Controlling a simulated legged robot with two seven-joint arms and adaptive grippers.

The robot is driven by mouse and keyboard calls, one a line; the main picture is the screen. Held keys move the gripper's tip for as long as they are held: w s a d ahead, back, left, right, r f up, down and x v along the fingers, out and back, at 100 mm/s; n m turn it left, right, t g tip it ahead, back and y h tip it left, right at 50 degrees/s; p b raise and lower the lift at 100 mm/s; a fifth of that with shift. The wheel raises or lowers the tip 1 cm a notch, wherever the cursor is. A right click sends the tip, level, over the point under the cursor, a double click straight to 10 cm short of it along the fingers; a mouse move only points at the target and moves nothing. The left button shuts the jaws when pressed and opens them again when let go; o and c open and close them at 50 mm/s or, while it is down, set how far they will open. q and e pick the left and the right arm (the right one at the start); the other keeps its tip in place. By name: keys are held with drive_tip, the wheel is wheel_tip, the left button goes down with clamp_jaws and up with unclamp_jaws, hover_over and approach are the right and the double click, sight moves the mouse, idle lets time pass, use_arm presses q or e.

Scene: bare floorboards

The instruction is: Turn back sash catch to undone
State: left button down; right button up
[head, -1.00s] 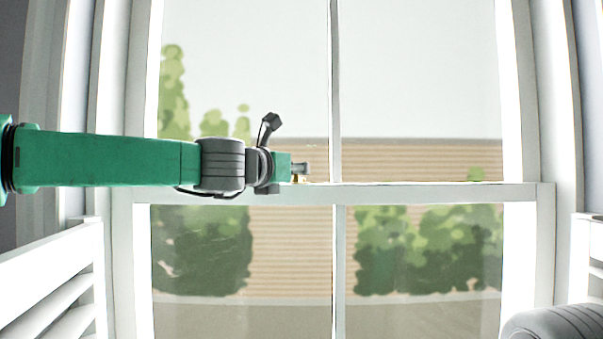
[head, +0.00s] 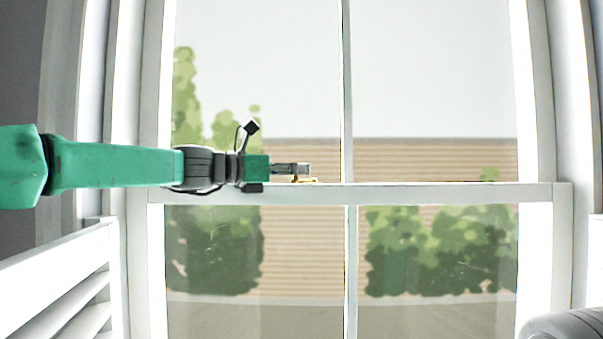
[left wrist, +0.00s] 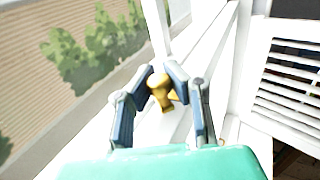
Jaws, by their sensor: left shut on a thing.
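The sash catch (head: 305,180) is a small brass piece on top of the window's meeting rail (head: 420,193), left of the upright glazing bar. In the left wrist view its brass knob (left wrist: 160,88) sits between my fingertips. My left gripper (head: 304,169) reaches in from the left just above the rail. In the left wrist view the gripper (left wrist: 163,80) is closed around the brass part, with its two fingers on either side. Part of the catch is hidden behind the fingers. My right gripper is not in view.
White louvred shutters (head: 62,285) stand open at the lower left, also seen in the left wrist view (left wrist: 285,75). Window panes fill the middle. Hedges and a slatted wall lie outside. The rail to the right of the catch is clear.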

use_arm(q)
drive_tip(key=c, duration=1.4)
unclamp_jaws()
drive_tip(key=shift+a, duration=0.1)
drive_tip(key=shift+c, duration=0.2)
drive_tip(key=shift+s+a, duration=0.15)
drive_tip(key=shift+a, duration=0.15)
